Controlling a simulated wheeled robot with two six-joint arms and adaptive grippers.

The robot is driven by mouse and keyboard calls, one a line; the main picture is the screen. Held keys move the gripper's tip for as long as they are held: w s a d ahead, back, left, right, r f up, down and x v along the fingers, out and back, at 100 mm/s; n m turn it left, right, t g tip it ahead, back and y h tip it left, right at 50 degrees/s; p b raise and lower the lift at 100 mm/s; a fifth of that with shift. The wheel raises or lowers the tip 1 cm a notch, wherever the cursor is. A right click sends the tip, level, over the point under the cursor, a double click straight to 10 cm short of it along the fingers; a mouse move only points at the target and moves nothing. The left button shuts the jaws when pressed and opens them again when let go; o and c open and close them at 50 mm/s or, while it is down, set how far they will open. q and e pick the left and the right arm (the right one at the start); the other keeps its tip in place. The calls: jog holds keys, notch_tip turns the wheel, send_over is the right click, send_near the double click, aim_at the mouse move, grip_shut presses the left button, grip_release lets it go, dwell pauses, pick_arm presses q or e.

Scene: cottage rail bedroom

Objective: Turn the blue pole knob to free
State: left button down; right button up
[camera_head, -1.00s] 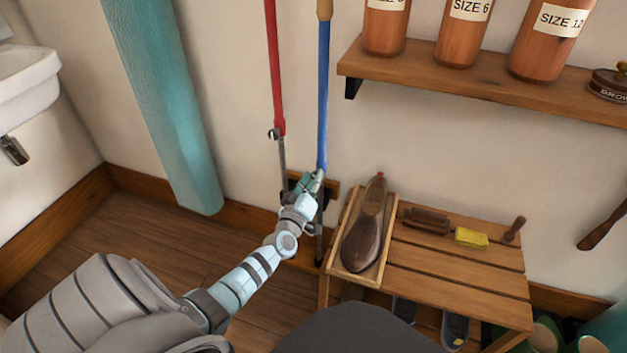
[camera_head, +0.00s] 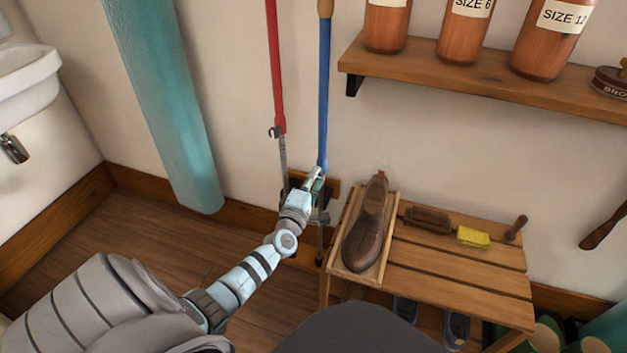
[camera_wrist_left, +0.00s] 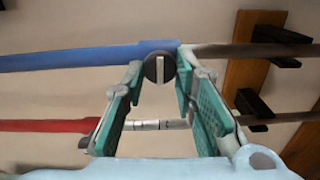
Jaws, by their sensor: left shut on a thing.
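The blue pole (camera_head: 324,95) stands upright against the wall, with a bare metal lower section. In the left wrist view the blue pole (camera_wrist_left: 75,59) runs sideways, and the dark round knob (camera_wrist_left: 160,69) sits at the end of its blue tube. A pale bar on the knob's face lies across the pole. My left gripper (camera_head: 316,174) is at the lower end of the blue tube and hides the knob in the head view. In the wrist view the left gripper (camera_wrist_left: 160,74) has its green-padded fingers shut on the knob, one on either side. My right gripper is out of view.
A red pole (camera_head: 277,75) stands close to the left of the blue one. A slatted bench (camera_head: 460,268) with a brown shoe (camera_head: 368,225) in a tray is right of my gripper. A shelf (camera_head: 480,80) with bottles is above. A teal column hangs at left.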

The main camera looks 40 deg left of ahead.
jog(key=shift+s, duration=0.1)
pick_arm(q)
jog(key=shift+n, duration=0.3)
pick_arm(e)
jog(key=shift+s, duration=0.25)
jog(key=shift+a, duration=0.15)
pick_arm(q)
jog(key=c, duration=1.4)
grip_release()
jog(key=shift+o, duration=0.4)
jog(key=v, duration=1.2)
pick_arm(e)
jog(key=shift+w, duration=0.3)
